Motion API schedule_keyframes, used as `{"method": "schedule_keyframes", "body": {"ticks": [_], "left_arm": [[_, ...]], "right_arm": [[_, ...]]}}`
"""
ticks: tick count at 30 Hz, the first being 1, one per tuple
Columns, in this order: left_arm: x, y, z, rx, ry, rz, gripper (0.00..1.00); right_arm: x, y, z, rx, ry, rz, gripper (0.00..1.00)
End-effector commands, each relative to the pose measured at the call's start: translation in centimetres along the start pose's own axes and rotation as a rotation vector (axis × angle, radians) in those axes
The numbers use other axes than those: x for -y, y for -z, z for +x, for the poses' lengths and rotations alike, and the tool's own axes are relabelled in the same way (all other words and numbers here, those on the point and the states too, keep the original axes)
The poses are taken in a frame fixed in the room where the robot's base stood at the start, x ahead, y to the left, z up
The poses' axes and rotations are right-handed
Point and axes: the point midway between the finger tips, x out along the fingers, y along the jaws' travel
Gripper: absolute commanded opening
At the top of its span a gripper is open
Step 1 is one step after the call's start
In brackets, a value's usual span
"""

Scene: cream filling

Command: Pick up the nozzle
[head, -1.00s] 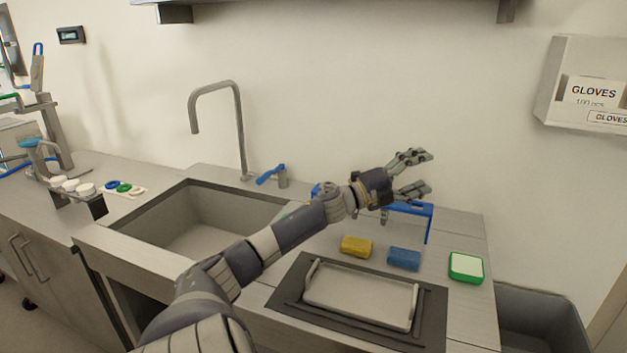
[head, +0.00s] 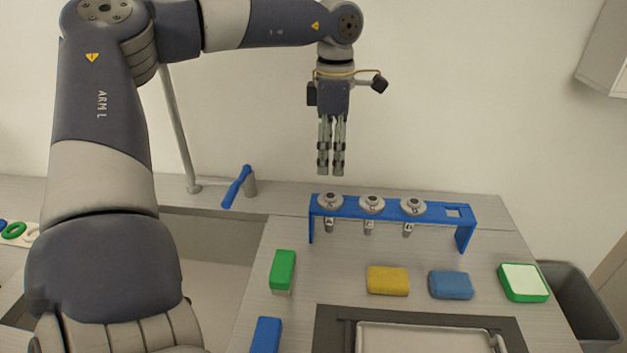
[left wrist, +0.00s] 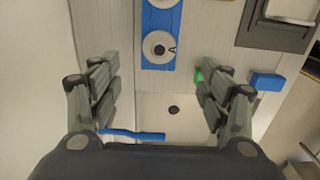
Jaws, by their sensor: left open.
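A blue rack (head: 465,238) stands at the back of the counter. It holds three nozzles with pale round tops: the left one (head: 330,200) marked A, the middle one (head: 371,204) and the right one (head: 413,206). A square slot at the rack's right end is empty. My left gripper (head: 331,172) points down above the rack's left end, apart from the nozzles. In the left wrist view its fingers (left wrist: 163,75) are spread wide with nothing between them touching, and nozzle A (left wrist: 160,48) shows just beyond them. My right gripper is not in view.
Green (head: 283,268), yellow (head: 388,281) and blue (head: 451,285) blocks lie in front of the rack, near a tray (head: 430,339). A green-and-white pad (head: 524,282) is at the right. The sink (head: 205,225) and blue-handled tap (head: 236,188) are at the left.

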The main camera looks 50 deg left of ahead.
Motion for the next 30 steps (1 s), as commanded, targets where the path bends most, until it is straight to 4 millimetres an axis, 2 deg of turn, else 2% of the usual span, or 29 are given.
{"method": "schedule_keyframes", "body": {"ticks": [6, 12, 16, 24, 30], "left_arm": [[0.1, 0.1, 3.4, -0.009, 0.004, 0.004, 0.71], [0.0, 0.1, 5.2, -0.007, 0.002, 0.003, 0.71], [-0.1, 0.2, 6.1, -0.006, 0.004, 0.002, 0.71], [-0.4, 0.3, 9.5, -0.006, 0.003, 0.001, 0.71], [-0.5, 0.3, 10.4, -0.004, 0.001, 0.001, 0.71]], "right_arm": [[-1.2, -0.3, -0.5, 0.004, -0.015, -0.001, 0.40], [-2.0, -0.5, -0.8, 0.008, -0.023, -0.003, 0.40], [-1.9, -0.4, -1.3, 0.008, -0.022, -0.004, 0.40], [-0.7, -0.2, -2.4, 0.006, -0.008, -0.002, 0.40], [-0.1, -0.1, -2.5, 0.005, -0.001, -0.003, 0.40]]}}
